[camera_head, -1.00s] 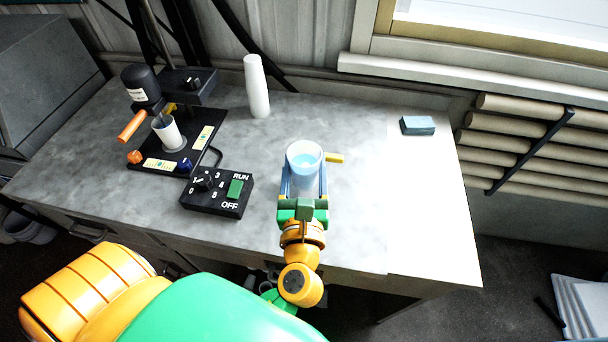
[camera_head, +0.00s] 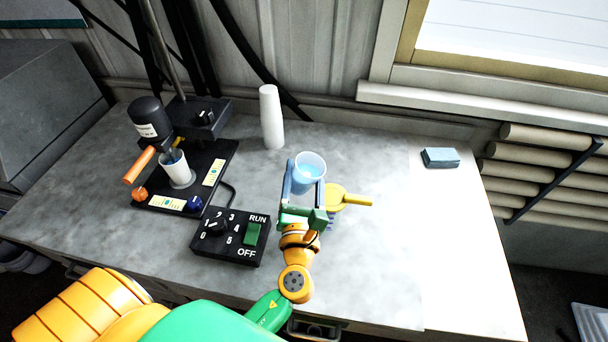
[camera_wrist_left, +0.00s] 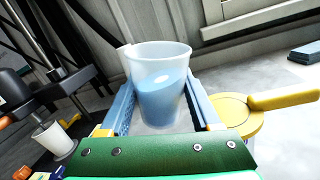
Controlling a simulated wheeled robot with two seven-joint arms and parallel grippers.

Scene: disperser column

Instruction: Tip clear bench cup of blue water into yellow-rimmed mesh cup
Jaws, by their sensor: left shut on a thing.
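A clear cup (camera_head: 309,168) of blue water is between the fingers of my left gripper (camera_head: 304,178), which is shut on it. In the left wrist view the cup (camera_wrist_left: 158,90) leans a little, and the blue water reaches well up its side. A yellow round piece with a yellow handle (camera_head: 350,199), which looks like the yellow-rimmed mesh cup, is just right of my left gripper and partly behind it. In the left wrist view its yellow disc and handle (camera_wrist_left: 240,116) show right of the fingers; its mesh is hidden. My right gripper is not in view.
A disperser stand (camera_head: 185,170) with a white cup (camera_head: 177,168) is at the left. A black control box (camera_head: 231,235) sits left of my gripper. A white cylinder (camera_head: 271,117) stands behind, and a blue block (camera_head: 440,157) lies at the right.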

